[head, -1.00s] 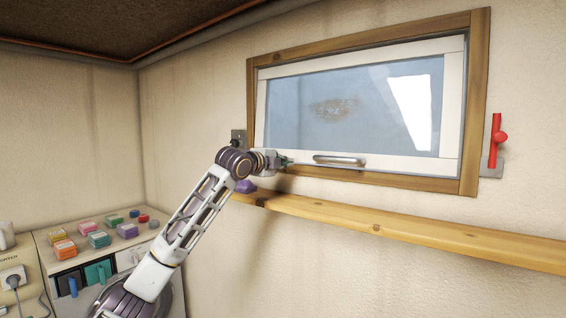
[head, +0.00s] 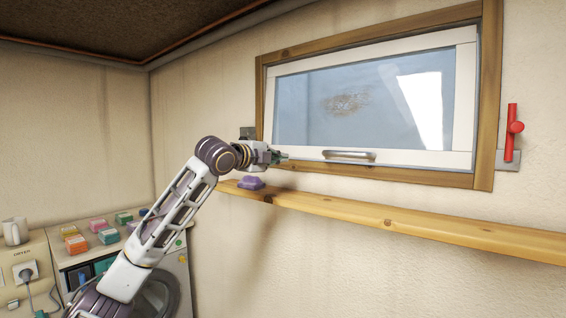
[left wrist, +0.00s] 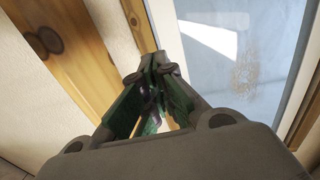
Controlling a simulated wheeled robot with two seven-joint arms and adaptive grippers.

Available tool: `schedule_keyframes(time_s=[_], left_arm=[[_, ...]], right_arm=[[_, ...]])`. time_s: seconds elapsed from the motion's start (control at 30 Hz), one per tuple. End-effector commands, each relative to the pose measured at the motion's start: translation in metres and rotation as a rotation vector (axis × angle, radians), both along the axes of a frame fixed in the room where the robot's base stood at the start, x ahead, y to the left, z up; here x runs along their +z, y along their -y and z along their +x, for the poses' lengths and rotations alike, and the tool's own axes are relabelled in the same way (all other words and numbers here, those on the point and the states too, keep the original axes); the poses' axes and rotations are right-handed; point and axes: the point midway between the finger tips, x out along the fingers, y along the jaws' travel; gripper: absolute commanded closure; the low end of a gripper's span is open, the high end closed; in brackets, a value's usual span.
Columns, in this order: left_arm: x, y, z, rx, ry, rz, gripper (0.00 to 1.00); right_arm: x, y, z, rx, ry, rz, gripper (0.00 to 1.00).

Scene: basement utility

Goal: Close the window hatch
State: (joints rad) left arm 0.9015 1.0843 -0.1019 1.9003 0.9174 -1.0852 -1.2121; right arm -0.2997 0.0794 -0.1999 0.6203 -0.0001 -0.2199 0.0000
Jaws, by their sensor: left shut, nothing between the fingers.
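The window hatch is a pane in a white frame (head: 464,95), set in a wooden surround (head: 487,100) on the wall. A silver bar handle (head: 349,155) sits on its bottom rail. I cannot tell how wide any gap around the hatch is. My left gripper (head: 283,156) is shut and empty at the hatch's lower left corner, left of the handle. In the left wrist view its green fingertips (left wrist: 154,62) are together by the white frame (left wrist: 166,35) and wooden surround (left wrist: 140,25); contact is unclear. My right gripper is out of view.
A red lever (head: 511,132) is on the wall right of the window. A wooden ledge (head: 400,218) runs below it, with a purple object (head: 251,183) on it. Colored boxes (head: 76,244) and a mug (head: 15,231) stand on the appliances at lower left.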

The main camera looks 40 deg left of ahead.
Motion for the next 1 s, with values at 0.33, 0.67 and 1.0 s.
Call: schedule_keyframes(time_s=[0.33, 0.67, 1.0], left_arm=[[0.001, 0.0, -0.014, 0.0, 0.0, 0.001, 1.0], [0.002, 0.0, -0.014, 0.0, 0.002, 0.001, 0.86], [-0.003, 0.018, -0.011, -0.03, 0.003, 0.002, 0.59]], right_arm=[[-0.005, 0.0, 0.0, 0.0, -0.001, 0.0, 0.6], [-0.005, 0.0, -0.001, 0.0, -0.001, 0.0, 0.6], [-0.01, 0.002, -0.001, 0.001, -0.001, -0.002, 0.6]])
